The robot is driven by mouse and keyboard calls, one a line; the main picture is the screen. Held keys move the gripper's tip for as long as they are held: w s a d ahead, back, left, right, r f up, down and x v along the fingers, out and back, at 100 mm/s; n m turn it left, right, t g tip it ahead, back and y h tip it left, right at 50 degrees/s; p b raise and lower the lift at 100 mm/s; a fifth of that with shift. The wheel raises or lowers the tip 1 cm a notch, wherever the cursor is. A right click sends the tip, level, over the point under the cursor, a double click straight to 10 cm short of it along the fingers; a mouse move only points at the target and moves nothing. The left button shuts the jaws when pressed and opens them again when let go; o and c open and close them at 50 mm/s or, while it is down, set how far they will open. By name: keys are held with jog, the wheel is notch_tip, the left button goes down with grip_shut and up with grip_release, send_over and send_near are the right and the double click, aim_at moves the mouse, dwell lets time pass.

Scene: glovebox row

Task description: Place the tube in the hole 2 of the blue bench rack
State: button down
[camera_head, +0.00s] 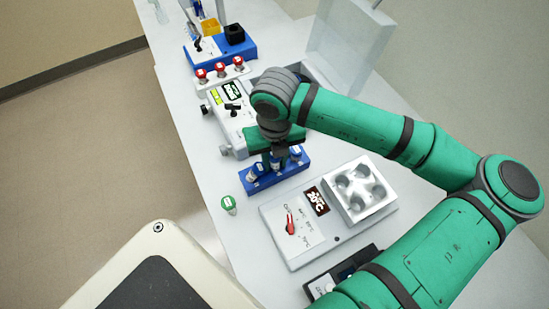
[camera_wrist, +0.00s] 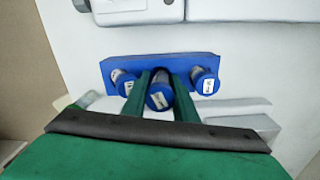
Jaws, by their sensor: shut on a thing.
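The blue bench rack (camera_head: 280,180) stands on the white bench and also shows in the wrist view (camera_wrist: 225,65). Two blue-capped tubes stand in it, one at its left end (camera_wrist: 122,82) and one at its right end (camera_wrist: 204,80). My gripper (camera_wrist: 160,88) is over the middle of the rack, with its green fingers shut on a third blue-capped tube (camera_wrist: 160,98). Its cap looks larger than the other two in the wrist view. I cannot tell how far its lower end is in the middle hole. In the head view my gripper (camera_head: 272,160) partly hides the rack.
A green-capped tube (camera_head: 228,204) stands left of the rack. A heater unit (camera_head: 300,250) with a silver block (camera_head: 362,203) is close on the right.

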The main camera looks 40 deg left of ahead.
jog(key=shift+s+f, duration=0.15)
jog(key=shift+f, duration=0.15)
jog(key=c, duration=1.4)
grip_release()
jog(key=shift+c, duration=0.2)
jog(key=shift+o, duration=0.2)
notch_tip(320, 180, up, 14)
jog(key=shift+f, duration=0.25)
